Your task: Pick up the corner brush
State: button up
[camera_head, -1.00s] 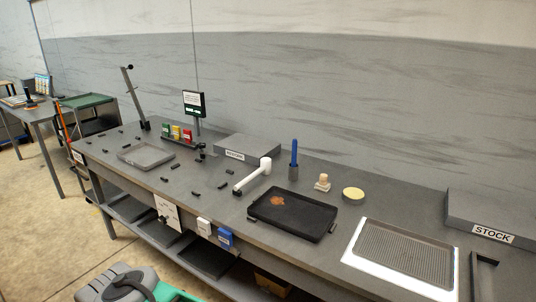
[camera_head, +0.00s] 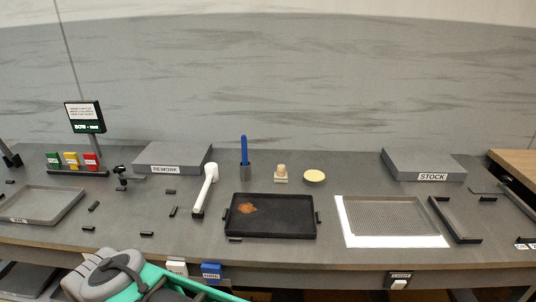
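A blue upright handle (camera_head: 244,148), which looks like the corner brush, stands in a small dark grey holder (camera_head: 245,172) at the back of the bench, left of centre. Its lower end is hidden inside the holder, so I cannot see bristles. A small block with a wooden knob (camera_head: 281,172) stands to its right and could also be a brush; I cannot tell for sure. My grey and teal arm shows at the bottom left, well in front of both. My gripper's fingers do not show.
A black tray (camera_head: 270,232) with an orange-brown stain lies in front of the holder. A white-handled tool (camera_head: 206,190) lies to the left, a round yellow pad (camera_head: 314,176) to the right. Grey REWORK (camera_head: 172,154) and STOCK (camera_head: 424,162) platforms stand at the back. A mesh tray (camera_head: 388,217) lies on a white panel.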

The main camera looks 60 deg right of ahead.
aim_at(243, 138)
jog(key=z, duration=0.95)
jog(key=i, duration=0.9)
jog(key=z, duration=0.85)
